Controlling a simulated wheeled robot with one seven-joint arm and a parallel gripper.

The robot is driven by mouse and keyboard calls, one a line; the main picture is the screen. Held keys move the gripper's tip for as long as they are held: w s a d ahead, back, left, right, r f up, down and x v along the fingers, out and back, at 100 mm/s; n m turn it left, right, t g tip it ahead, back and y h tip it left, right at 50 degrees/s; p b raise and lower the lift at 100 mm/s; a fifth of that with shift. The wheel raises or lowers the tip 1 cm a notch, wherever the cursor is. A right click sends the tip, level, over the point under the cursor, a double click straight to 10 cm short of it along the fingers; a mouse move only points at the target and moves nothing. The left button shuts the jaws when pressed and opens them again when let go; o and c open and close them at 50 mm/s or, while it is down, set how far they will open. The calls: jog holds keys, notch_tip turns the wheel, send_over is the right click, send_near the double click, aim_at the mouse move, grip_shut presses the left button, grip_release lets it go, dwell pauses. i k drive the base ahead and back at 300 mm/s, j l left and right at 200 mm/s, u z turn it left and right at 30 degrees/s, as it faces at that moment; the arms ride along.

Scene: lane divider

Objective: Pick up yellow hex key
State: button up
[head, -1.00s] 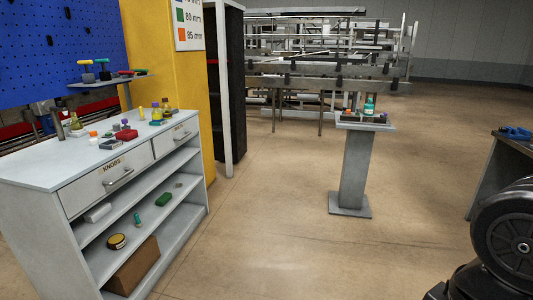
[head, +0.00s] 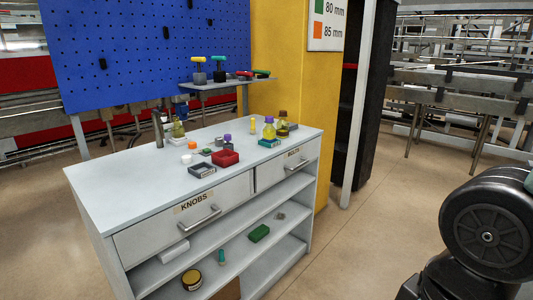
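A yellow T-shaped handle (head: 198,59), which looks like the yellow hex key, stands upright in a small grey block (head: 199,78). A similar key with a teal handle (head: 220,58) stands in a dark block just to its right. Both are on a small raised shelf (head: 215,86) in front of the blue pegboard, behind the workbench. The yellow key's shaft is mostly hidden by its block. My gripper is out of view; only a dark part of my own body shows at the lower right.
A grey workbench (head: 110,180) with drawers stands in front of the small shelf. It holds a red tray (head: 225,158), bottles and several small items. A yellow pillar (head: 283,70) and dark cabinet (head: 372,90) stand to the right. Floor is clear at front right.

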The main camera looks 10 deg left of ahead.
aim_at(199, 59)
jog(key=i+z, duration=0.1)
jog(key=i, duration=0.45)
jog(key=i+z, duration=0.15)
jog(key=i, duration=0.4)
jog(key=i+j+z, duration=0.1)
jog(key=i, duration=0.45)
jog(key=i+u, duration=0.3)
jog(key=i, duration=0.45)
jog(key=i+u, duration=0.2)
jog(key=u, duration=0.2)
jog(key=i+u, duration=0.2)
jog(key=u, duration=0.2)
jog(key=i+u, duration=0.2)
jog(key=u, duration=0.2)
jog(key=i+l+u, duration=0.1)
jog(key=u, duration=0.3)
jog(key=i, duration=0.1)
